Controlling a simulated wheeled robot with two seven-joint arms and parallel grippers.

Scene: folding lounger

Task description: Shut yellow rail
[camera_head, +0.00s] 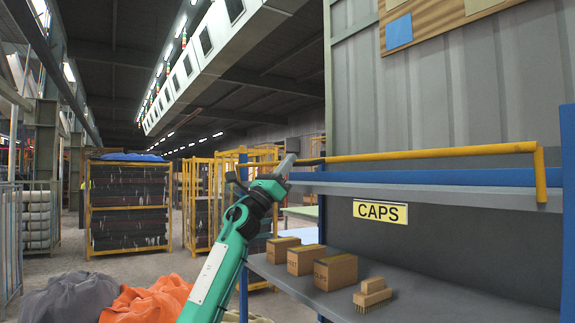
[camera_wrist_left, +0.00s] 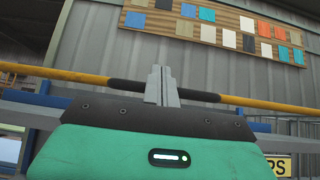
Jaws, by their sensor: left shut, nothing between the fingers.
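The yellow rail (camera_head: 430,154) runs across the front of the shelf unit in the head view, above the CAPS label. Its right end bends down to the shelf edge. A dark grip section (camera_head: 308,162) sits on its left part. My left gripper (camera_head: 291,146) is at this grip, shut and empty. In the left wrist view, the rail (camera_wrist_left: 270,104) crosses the picture, and its dark grip (camera_wrist_left: 196,95) passes behind the closed fingers (camera_wrist_left: 161,75). I cannot tell whether the fingers touch it. My right gripper is out of view.
Several cardboard boxes (camera_head: 336,271) and a brush (camera_head: 372,294) stand on the lower shelf (camera_head: 430,306). Blue posts (camera_head: 567,200) flank the unit. Orange (camera_head: 150,300) and grey sacks (camera_head: 66,300) lie at lower left. Yellow cage racks (camera_head: 128,207) stand behind.

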